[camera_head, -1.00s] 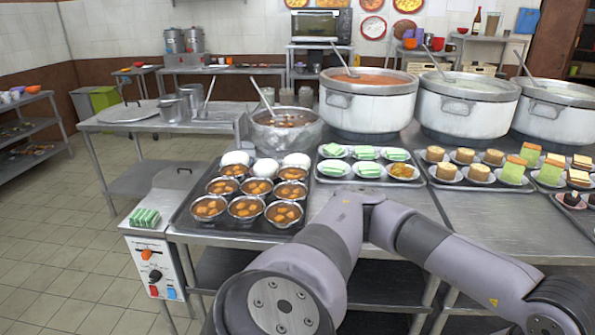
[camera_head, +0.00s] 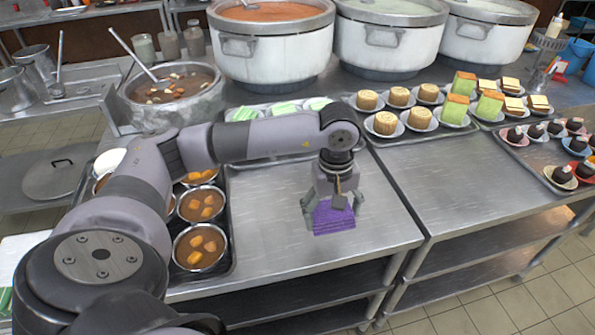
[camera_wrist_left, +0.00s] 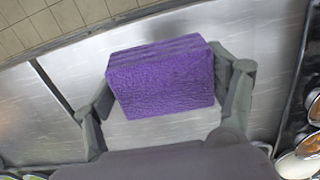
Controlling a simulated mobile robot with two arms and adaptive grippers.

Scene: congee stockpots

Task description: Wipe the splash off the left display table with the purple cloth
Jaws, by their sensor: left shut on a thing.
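My left gripper (camera_head: 334,208) points down over the front right part of the left display table (camera_head: 275,250), a brushed metal top. It is shut on the folded purple cloth (camera_head: 333,219). The left wrist view shows the cloth (camera_wrist_left: 160,77) as a thick, fuzzy block between the two fingers, over bare metal (camera_wrist_left: 140,132). I cannot tell whether the cloth touches the metal. I see no splash on the visible metal; the area under the cloth and arm is hidden. My right gripper is not in view.
Bowls of brown soup (camera_head: 200,247) stand on a tray at the left, partly behind my arm. Green cakes on plates (camera_head: 285,108) are behind the arm. Yellow cakes (camera_head: 385,122) sit on a tray at the right. Large stockpots (camera_head: 275,48) line the back. Bare metal surrounds the gripper.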

